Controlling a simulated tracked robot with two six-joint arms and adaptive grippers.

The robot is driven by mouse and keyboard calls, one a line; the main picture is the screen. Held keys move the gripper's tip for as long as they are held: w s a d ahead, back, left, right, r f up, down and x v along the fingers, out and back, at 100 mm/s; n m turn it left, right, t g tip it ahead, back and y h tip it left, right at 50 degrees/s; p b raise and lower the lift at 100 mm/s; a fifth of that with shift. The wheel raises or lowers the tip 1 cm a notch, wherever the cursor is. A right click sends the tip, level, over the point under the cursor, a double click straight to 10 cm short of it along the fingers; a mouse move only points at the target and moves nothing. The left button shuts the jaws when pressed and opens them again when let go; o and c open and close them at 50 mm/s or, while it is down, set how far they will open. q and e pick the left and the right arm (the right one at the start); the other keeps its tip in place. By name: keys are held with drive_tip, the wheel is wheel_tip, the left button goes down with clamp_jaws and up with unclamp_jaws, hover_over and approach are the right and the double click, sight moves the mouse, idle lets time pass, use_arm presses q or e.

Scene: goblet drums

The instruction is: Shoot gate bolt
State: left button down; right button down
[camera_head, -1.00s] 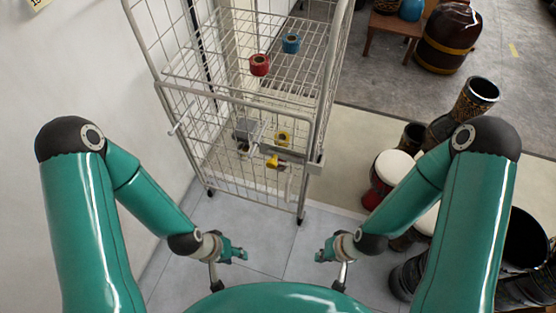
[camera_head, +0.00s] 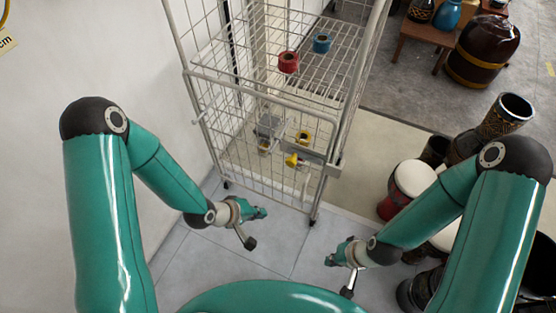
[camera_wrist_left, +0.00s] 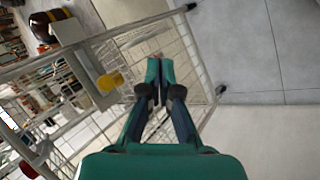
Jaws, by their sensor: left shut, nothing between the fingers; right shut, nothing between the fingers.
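The gate is the wire front of a roll cage (camera_head: 255,125). A grey bolt housing (camera_head: 310,153) sits at its right side, with a yellow knob (camera_head: 292,160) on it. In the left wrist view the yellow knob (camera_wrist_left: 110,81) shows beside the grey plate (camera_wrist_left: 86,62), left of my fingers. My left gripper (camera_head: 262,212) is shut and empty, below and in front of the gate, apart from the knob. It also shows shut in the wrist view (camera_wrist_left: 158,62). My right gripper (camera_head: 332,261) is shut and empty, low in front of the cage.
Red (camera_head: 288,62) and blue (camera_head: 322,42) rolls lie on the cage shelf; a yellow roll (camera_head: 303,137) is lower inside. Goblet drums (camera_head: 412,180) stand on the right. A white wall (camera_head: 110,60) is on the left.

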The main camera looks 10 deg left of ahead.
use_arm(q)
drive_tip(key=w+r+t+h+b, duration=0.4)
drive_tip(key=w+b, duration=0.3)
drive_tip(key=w, duration=0.4)
drive_tip(key=w+a+m+h+b, duration=0.1)
drive_tip(key=w+a+m+b, duration=0.2)
drive_tip(key=a+b, duration=0.5)
drive_tip(key=shift+w+f+m+b, duration=0.25)
drive_tip(key=shift+m+b, duration=0.05)
drive_tip(key=shift+b, duration=0.6)
drive_tip(key=s+d+b+x, duration=0.1)
drive_tip(key=s+b+x, duration=0.1)
drive_tip(key=x, duration=1.1)
drive_tip(key=shift+s+d+f+b, duration=0.3)
drive_tip(key=shift+b, duration=0.05)
